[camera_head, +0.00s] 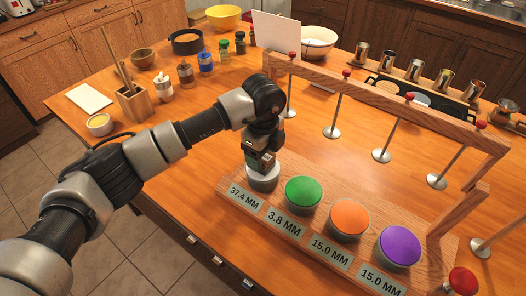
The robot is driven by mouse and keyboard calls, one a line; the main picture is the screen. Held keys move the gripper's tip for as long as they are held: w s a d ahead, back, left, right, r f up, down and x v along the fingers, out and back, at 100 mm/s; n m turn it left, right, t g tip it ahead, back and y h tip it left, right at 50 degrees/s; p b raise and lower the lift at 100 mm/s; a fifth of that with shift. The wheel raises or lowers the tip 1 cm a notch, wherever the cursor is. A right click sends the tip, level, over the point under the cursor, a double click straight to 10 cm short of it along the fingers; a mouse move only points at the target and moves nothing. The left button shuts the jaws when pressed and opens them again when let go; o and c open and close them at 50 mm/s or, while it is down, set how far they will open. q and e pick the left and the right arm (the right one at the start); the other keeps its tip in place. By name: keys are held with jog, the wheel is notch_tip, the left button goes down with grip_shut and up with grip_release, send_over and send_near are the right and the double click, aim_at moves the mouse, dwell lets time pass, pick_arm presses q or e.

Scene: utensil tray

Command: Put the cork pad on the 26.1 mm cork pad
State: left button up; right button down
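Several round pads or short cylinders stand in a row on a wooden base (225,187): one with a green top (303,192), one with an orange top (349,218) and one with a purple top (399,246). A whitish-grey cylinder (262,181) stands at the left end of the row. My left gripper (263,166) points down at its top, hiding that top; whether its fingers hold anything cannot be told. The labels in front read 37.4, 3.8, 15.0 and 15.0 MM; I see no 26.1 label. I cannot tell which pads are cork. My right gripper is out of view.
A wooden frame (400,98) with several red-topped rods on disc feet rises behind the row. Metal cups, bowls, jars, a utensil box (134,103) and a white board (277,32) stand farther back. The tabletop left of the base is clear.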

pick_arm(q)
jog(key=shift+o, duration=0.4)
jog(key=shift+r, duration=0.15)
jog(key=shift+r, duration=0.2)
notch_tip(320, 180, up, 12)
jog(key=b, duration=0.3)
jog(key=shift+f, duration=0.15)
jog(key=shift+f, duration=0.1)
dwell(0.8)
